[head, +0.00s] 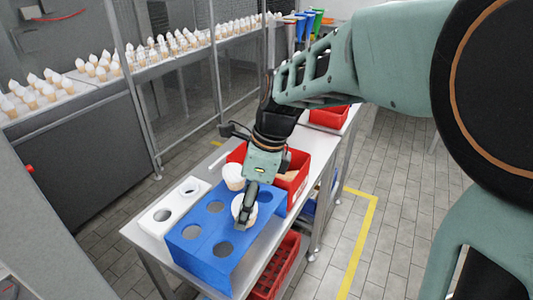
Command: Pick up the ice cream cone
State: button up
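An ice cream cone (236,207) with a pale top is at the right part of the blue holder (186,257), partly hidden by my gripper. My gripper (246,216) points down at this cone, with a dark finger in front of it. Whether the fingers are closed on the cone, and whether the cone sits in a hole or just above one, cannot be told. A second pale-topped cone (233,176) stands at the back of the blue holder, left of my gripper. Several other round holes in the blue holder are empty.
A white holder (153,228) with empty holes lies left of the blue one. A red crate (300,179) stands behind, on the metal table (134,234). Several cones line the conveyor (75,95) behind a metal-framed barrier. Floor right of the table is clear.

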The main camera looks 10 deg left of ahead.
jog(key=shift+x, duration=0.9)
jog(key=shift+c, duration=0.2)
jog(key=c, duration=0.9)
jog(key=shift+o, duration=0.2)
jog(key=shift+r, duration=0.15)
